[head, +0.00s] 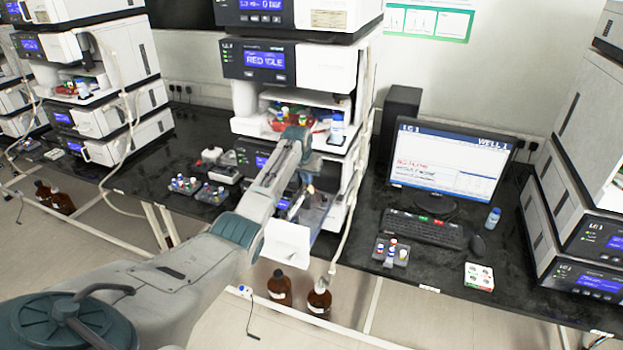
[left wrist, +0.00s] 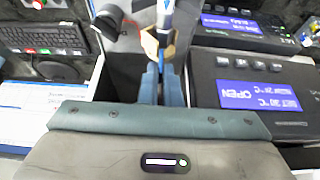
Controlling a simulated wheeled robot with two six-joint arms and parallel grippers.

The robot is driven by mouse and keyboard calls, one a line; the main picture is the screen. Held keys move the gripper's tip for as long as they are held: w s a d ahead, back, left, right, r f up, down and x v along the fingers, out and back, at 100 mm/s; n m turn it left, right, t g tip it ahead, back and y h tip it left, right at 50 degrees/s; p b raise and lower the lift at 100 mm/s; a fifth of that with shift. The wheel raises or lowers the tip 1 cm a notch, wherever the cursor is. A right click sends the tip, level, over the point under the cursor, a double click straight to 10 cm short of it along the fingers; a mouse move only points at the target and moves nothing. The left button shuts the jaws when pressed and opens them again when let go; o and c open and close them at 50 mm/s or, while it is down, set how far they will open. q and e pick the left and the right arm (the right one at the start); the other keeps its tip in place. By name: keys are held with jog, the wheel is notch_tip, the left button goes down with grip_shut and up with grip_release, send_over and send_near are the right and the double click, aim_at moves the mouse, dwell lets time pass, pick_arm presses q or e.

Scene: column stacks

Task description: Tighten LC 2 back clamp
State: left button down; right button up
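My left arm reaches from the lower left of the head view to the middle instrument stack (head: 265,62). Its gripper (head: 308,192) is low at the front of that stack, partly hidden by the wrist. In the left wrist view the two teal fingers (left wrist: 160,85) point forward with a narrow gap between them. A tan piece (left wrist: 150,46) and a slim blue-and-white part (left wrist: 166,25) show just beyond the fingertips. I cannot tell if the fingers touch or grip them. No clamp can be made out clearly. My right gripper is in neither view.
A screen (left wrist: 259,95) reading OPEN is right of the fingers. A white panel (head: 287,243) hangs below the wrist. The monitor (head: 447,165), keyboard (head: 425,229) and vial rack (head: 391,251) are to the right. Brown bottles (head: 279,287) stand on the floor.

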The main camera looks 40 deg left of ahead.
pick_arm(q)
jog(key=shift+a+n+t+h+b, duration=0.3)
jog(key=shift+a+h+b, duration=0.35)
jog(key=shift+h, duration=0.25)
jog(key=a+h+b, duration=0.1)
jog(key=h+b, duration=0.1)
jog(key=b, duration=0.1)
jog(key=a+f+t+h+b, duration=0.1)
jog(key=b, duration=0.2)
jog(key=n+h+b, duration=0.1)
jog(key=h+b, duration=0.1)
jog(key=b, duration=0.1)
jog(key=shift+s+a+f+t+h, duration=0.3)
jog(key=shift+s+a+t, duration=0.1)
jog(key=shift+s+a+h+b, duration=0.1)
jog(key=shift+a+h+b, duration=0.3)
jog(key=shift+b, duration=0.85)
jog(key=shift+d+r, duration=0.1)
jog(key=shift+d, duration=0.1)
jog(key=c, duration=1.7)
grip_release()
jog(key=shift+o, duration=0.4)
jog(key=shift+s+a, duration=0.1)
jog(key=shift+s, duration=0.1)
